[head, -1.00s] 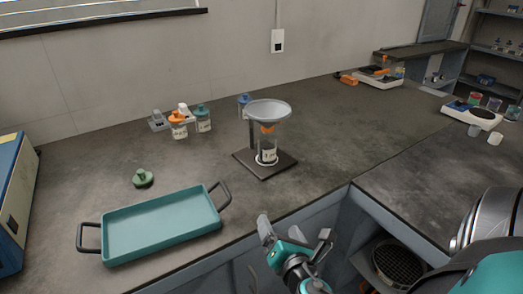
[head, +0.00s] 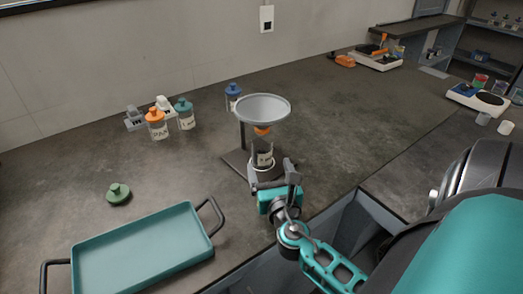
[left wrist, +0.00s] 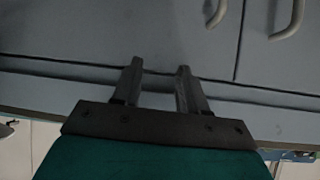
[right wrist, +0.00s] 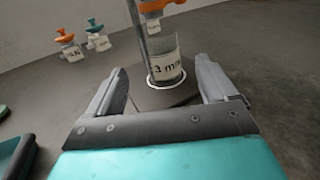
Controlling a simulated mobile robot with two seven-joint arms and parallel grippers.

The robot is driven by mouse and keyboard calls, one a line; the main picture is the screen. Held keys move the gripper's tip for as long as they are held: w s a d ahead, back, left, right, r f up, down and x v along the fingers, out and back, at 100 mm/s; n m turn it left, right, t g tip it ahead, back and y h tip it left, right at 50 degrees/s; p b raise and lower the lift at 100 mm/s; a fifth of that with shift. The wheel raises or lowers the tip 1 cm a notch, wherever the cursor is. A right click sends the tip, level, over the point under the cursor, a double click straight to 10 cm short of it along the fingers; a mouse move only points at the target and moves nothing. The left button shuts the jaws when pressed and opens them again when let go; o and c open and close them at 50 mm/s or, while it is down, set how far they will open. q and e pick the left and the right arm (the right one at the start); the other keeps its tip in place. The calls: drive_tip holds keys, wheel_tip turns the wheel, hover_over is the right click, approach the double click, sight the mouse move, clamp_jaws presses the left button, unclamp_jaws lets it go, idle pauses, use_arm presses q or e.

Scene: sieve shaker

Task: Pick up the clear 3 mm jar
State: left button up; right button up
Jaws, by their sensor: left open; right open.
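The clear 3 mm jar (right wrist: 166,66) stands upright on the dark base of the funnel stand, inside a white ring, below the orange outlet. In the head view the jar (head: 264,158) shows partly above my right gripper (head: 272,178). My right gripper (right wrist: 165,88) is open, its two fingers pointing at the jar from the front, with the jar ahead between them and no contact visible. My left gripper (left wrist: 155,75) is open and empty, in front of grey cabinet doors, and is out of the head view.
The stand's post and grey funnel (head: 263,108) rise above the jar. An orange-capped jar (head: 156,124), a teal-capped jar (head: 186,115) and a blue-capped jar (head: 233,93) stand behind. A teal tray (head: 140,250) and a green lid (head: 118,194) lie left. The bench right of the stand is clear.

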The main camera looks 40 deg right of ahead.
sight(264, 153)
drive_tip(key=x, duration=0.9)
drive_tip(key=shift+f, duration=0.1)
drive_tip(key=shift+s, duration=0.1)
drive_tip(key=c, duration=1.1)
